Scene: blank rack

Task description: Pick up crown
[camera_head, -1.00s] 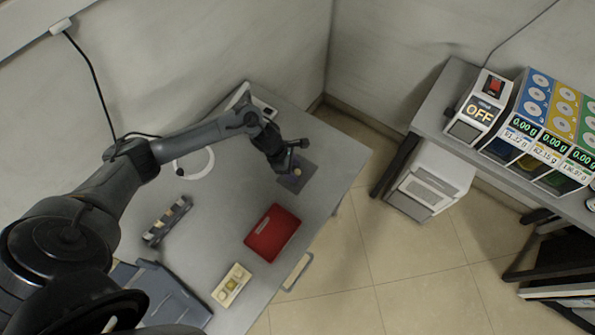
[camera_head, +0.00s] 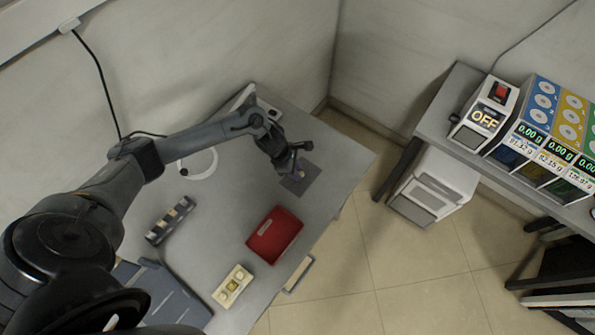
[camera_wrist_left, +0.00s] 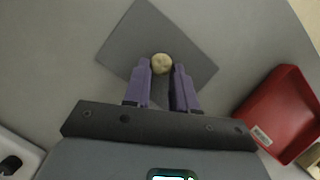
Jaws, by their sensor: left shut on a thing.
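The crown (camera_wrist_left: 161,63) is a small, rounded, cream-coloured piece in the left wrist view. It sits between the tips of the two purple fingers of my left gripper (camera_wrist_left: 161,72), over a dark grey square mat (camera_wrist_left: 196,62). My left gripper is shut on it. In the head view my left gripper (camera_head: 299,174) is low over the same mat (camera_head: 310,178) near the table's right edge, and the crown is mostly hidden there. I cannot tell whether the crown still touches the mat. My right gripper is not in view.
A red tray (camera_head: 274,236) stands nearer on the table (camera_head: 215,225). A cream box (camera_head: 232,286), a dark slotted holder (camera_head: 170,220) and a white ring (camera_head: 203,166) are also there. A side bench (camera_head: 440,115) at right carries a machine marked OFF (camera_head: 487,117).

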